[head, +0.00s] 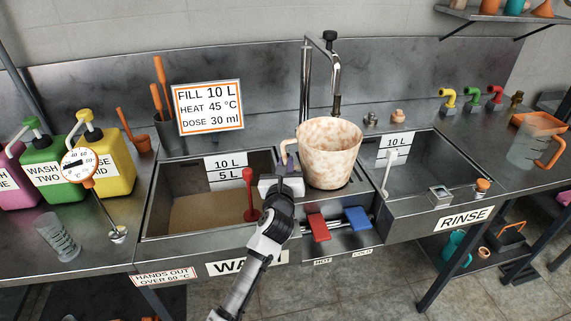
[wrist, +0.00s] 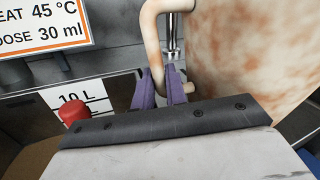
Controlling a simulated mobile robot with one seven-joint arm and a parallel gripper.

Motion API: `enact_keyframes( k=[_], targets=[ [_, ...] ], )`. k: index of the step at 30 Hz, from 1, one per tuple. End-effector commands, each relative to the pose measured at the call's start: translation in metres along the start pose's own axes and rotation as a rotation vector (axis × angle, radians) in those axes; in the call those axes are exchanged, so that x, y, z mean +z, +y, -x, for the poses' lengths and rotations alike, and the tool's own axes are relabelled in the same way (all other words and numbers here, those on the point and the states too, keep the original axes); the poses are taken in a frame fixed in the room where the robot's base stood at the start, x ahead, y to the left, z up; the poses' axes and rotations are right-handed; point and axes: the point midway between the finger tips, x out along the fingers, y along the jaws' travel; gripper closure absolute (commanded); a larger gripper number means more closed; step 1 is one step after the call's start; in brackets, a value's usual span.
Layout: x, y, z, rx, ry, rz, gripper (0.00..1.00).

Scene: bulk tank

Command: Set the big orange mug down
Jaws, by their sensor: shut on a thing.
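A big mug (head: 330,155), cream with rusty orange-brown mottling rather than plain orange, is upright beneath the tap, over the strip between the two basins. I cannot tell whether its base touches the surface. Its handle (head: 287,158) is on its left side. My gripper (head: 289,169) comes up from the front and is shut on the handle. In the wrist view, the purple fingers (wrist: 160,90) close around the lower part of the handle (wrist: 153,40), and the mug's wall (wrist: 250,50) fills the upper right. The mug's inside bottom is hidden.
The wash basin (head: 195,205) with a red-handled tool (head: 248,190) is left; the rinse basin (head: 415,165) is right. The tap (head: 335,70) stands close behind the mug. Red (head: 318,227) and blue (head: 357,219) pedals are in front. A clear orange-handled jug (head: 530,145) stands far right.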

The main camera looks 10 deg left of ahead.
Motion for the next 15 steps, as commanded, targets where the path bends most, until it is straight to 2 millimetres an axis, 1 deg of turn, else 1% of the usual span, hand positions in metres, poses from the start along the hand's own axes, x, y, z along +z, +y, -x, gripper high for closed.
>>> enact_keyframes(
  k=[7,12,13,15],
  targets=[
    [-0.0002,0.0,0.0002,-0.001,-0.002,0.0,1.0],
    [-0.0049,0.0009,0.0003,-0.001,-0.002,-0.001,1.0],
    [-0.0038,0.0007,0.0002,0.0,0.0,-0.001,0.83],
    [-0.0035,0.0006,0.0001,0.0,0.0,-0.001,0.74]
  ],
)
